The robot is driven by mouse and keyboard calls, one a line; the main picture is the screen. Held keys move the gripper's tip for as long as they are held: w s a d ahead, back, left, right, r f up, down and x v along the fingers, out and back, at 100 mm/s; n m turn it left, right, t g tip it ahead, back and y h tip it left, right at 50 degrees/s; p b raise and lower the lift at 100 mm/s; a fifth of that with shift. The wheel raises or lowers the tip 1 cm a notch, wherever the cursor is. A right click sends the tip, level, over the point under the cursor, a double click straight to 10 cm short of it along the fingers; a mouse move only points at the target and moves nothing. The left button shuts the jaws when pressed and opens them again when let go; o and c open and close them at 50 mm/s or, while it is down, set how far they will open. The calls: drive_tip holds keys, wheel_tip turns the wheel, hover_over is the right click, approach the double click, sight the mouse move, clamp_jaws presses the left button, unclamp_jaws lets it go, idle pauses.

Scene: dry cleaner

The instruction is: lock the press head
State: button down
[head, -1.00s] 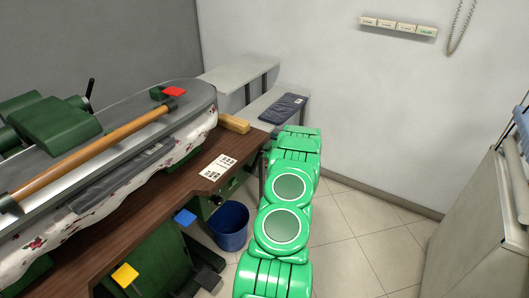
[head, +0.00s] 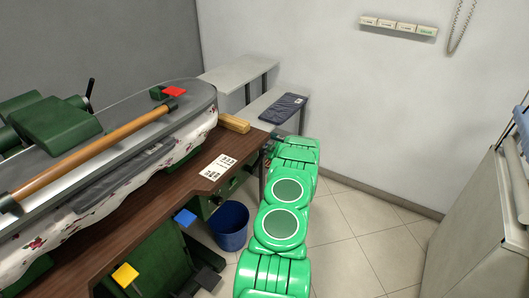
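The press head (head: 190,98) is a long grey plate with green fittings on top, lying low over the floral padded press bed (head: 105,212). A wooden handle bar (head: 105,145) runs along its front. A red tab (head: 174,91) sits on a green block at the head's far right end. My green arm reaches from the bottom middle to the table's right end. A small dark part at its far end, probably my gripper (head: 270,144), shows beside the table edge. Its fingers cannot be made out, nor whether it holds anything. A dark cloth lies partly hidden between head and bed.
The brown table (head: 165,190) holds a wooden block (head: 234,123) and a printed card (head: 218,167). A blue bin (head: 230,226) stands below, near blue (head: 185,217) and yellow (head: 125,275) pedals. A grey shelf with folded dark cloth (head: 282,108) stands behind. Floor right of my arm is clear.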

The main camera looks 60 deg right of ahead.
wheel_tip(320, 180, down, 10)
drive_tip(key=d, duration=0.2)
drive_tip(key=shift+d+r+m+y, duration=0.15)
drive_tip(key=shift+m+y, duration=0.15)
drive_tip(key=shift+y, duration=0.1)
idle(0.4)
drive_tip(key=shift+f, duration=0.3)
idle(0.7)
drive_tip(key=s+d+r, duration=0.3)
drive_tip(key=s+r, duration=0.1)
drive_tip(key=s, duration=0.4)
drive_tip(key=shift+s+r, duration=0.15)
drive_tip(key=shift+r, duration=0.05)
drive_tip(key=shift+d, duration=0.1)
idle(0.4)
